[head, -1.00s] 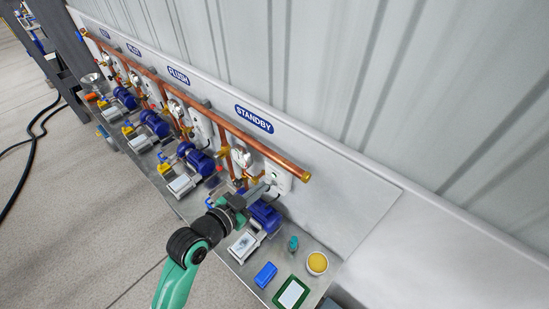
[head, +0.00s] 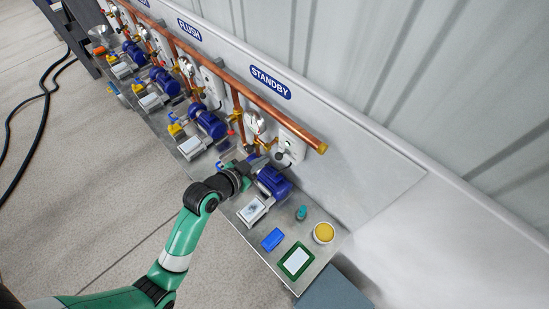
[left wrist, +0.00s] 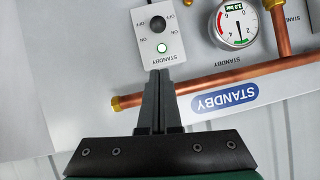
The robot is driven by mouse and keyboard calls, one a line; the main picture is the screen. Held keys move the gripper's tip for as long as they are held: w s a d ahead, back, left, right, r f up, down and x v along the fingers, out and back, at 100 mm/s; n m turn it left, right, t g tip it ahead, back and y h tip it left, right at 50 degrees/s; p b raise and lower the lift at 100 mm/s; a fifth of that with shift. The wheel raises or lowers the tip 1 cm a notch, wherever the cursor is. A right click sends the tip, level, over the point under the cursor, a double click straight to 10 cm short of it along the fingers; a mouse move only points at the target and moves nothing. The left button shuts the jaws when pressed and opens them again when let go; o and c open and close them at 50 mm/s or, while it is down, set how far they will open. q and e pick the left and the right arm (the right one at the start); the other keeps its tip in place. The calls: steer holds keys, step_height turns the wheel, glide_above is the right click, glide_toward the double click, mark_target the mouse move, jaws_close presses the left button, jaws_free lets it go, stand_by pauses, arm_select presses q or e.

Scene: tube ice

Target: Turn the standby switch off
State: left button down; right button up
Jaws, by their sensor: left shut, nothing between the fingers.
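The standby switch (head: 291,149) is a white box on the wall panel, below the right end of the copper pipe. In the left wrist view the switch box (left wrist: 147,52) appears upside down, with a black knob (left wrist: 157,24), OFF and ON marks on both sides, and a lit green lamp (left wrist: 162,48). The knob's exact setting is hard to tell. My left gripper (head: 257,161) is left of the box in the head view. In the left wrist view my left gripper (left wrist: 160,73) is shut and empty, its tips at the box's STANDBY-lettered edge. Contact is unclear. My right gripper is not in view.
A copper pipe (head: 262,106) runs along the panel above the box. A gauge (head: 255,122) is left of the box, and a blue pump motor (head: 273,182) is below it. A yellow-topped cup (head: 324,233), blue block (head: 273,239) and green-framed tablet (head: 297,261) lie on the bench.

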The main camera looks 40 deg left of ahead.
mark_target(282, 155)
arm_select(q)
steer(key=w+a+f+b, duration=0.1)
steer(key=w+f+b, duration=0.1)
steer(key=w+f, duration=0.5)
steer(key=shift+a, duration=0.25)
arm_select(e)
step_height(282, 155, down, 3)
